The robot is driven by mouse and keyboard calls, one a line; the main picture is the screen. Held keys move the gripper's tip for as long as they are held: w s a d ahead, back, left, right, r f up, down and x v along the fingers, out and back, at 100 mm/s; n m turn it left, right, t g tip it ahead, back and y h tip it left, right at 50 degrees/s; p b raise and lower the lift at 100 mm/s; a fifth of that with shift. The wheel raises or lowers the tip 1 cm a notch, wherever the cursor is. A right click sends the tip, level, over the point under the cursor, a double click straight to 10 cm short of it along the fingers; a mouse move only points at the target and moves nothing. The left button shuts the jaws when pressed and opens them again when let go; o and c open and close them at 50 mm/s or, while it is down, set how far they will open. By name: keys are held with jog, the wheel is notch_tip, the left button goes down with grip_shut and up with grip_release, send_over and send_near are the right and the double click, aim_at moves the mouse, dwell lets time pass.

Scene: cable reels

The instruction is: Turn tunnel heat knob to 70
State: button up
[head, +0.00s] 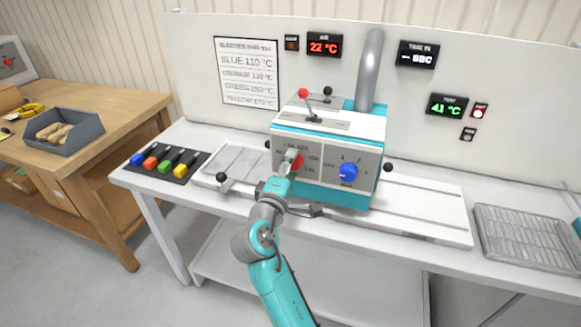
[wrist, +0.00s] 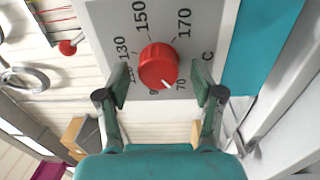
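The red tunnel heat knob (wrist: 158,64) sits on the grey dial panel of the teal and white machine. In the head view the knob (head: 298,161) shows partly behind my gripper (head: 290,158). In the wrist view its white pointer mark is at the lower edge, near the 70 label (wrist: 181,84) and between it and a partly hidden 90. The labels 130, 150 and 170 also show. My gripper (wrist: 160,84) is open, with one finger on each side of the knob and a visible gap on both sides. Its depth relative to the knob is unclear.
A blue knob (head: 348,172) is on the same panel, right of the red one. Black ball-ended handles (head: 388,167) stick out nearby. Displays read AIR 22 °C (head: 325,44) and 41 °C (head: 447,105). A temperature chart (head: 248,73) hangs behind. A wire rack (head: 525,235) lies right.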

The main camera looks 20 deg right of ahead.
jog(key=shift+s, duration=0.1)
jog(key=v, duration=1.2)
jog(key=shift+f, duration=0.1)
jog(key=s+d+f+y, duration=0.3)
jog(key=s+f+y, duration=0.2)
jog(key=s+f, duration=0.5)
jog(key=s+d+f+y, duration=0.2)
jog(key=s+f+y, duration=0.3)
jog(key=s+f, duration=0.5)
jog(key=s+d+r+m, duration=0.1)
jog(key=s+m, duration=0.4)
jog(key=s, duration=0.6)
jog(key=s+d+r+m, duration=0.1)
jog(key=s+m, duration=0.4)
jog(key=s, duration=0.7)
jog(key=shift+s+d+r+y, duration=0.25)
jog(key=shift+r+y, duration=0.15)
jog(key=shift+r, duration=0.4)
